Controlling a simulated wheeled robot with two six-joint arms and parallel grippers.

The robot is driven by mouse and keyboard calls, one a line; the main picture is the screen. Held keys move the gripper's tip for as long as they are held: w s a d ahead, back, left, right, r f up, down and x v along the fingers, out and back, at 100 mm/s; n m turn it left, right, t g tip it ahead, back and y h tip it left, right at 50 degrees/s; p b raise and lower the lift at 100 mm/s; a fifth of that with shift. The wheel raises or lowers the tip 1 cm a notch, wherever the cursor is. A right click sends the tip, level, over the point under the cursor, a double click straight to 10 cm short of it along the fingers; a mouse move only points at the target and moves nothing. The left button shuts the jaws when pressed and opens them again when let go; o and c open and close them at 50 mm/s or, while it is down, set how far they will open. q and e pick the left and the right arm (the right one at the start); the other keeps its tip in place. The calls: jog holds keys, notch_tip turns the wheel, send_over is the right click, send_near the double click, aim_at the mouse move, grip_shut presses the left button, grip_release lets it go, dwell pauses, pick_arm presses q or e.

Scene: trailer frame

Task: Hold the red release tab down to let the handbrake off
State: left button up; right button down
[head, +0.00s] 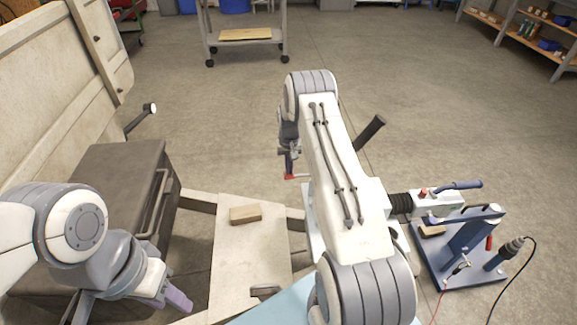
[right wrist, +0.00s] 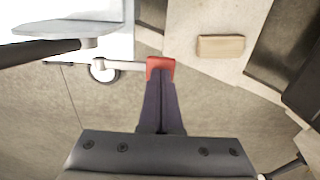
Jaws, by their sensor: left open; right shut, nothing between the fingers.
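The red release tab (head: 292,177) shows just below my right gripper (head: 289,168) in the head view. In the right wrist view the red tab (right wrist: 160,66) sits at the end of a pale rod, right at the tips of my right gripper (right wrist: 160,84). That gripper is shut and holds nothing. I cannot tell whether its tips touch the tab or press on it. The dark handbrake lever (head: 371,132) rises at a tilt to the right of my right arm; my arm hides its base. My left gripper (head: 140,300) is open at the lower left, far from the tab.
A wooden block (head: 245,214) lies on the pale frame plate (head: 245,250). A dark box (head: 120,165) stands at the left, beside a tilted panel (head: 50,85). A blue stand with tools (head: 465,250) is at the right. The floor beyond is clear up to a cart (head: 245,35).

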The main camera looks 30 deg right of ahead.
jog(key=f+b, duration=0.2)
jog(key=shift+w+a+f, duration=0.15)
jog(key=shift+a+f, duration=0.25)
jog(key=shift+r, duration=0.4)
jog(key=shift+d+r+p, duration=0.1)
jog(key=shift+r+p, duration=0.65)
jog(key=shift+r, duration=0.05)
jog(key=shift+r+p, duration=0.4)
jog(key=shift+r, duration=0.1)
notch_tip(320, 180, up, 3)
jog(key=shift+r+p, duration=0.2)
jog(key=shift+p, duration=1)
notch_tip(320, 180, up, 10)
jog(key=shift+a+f, duration=0.2)
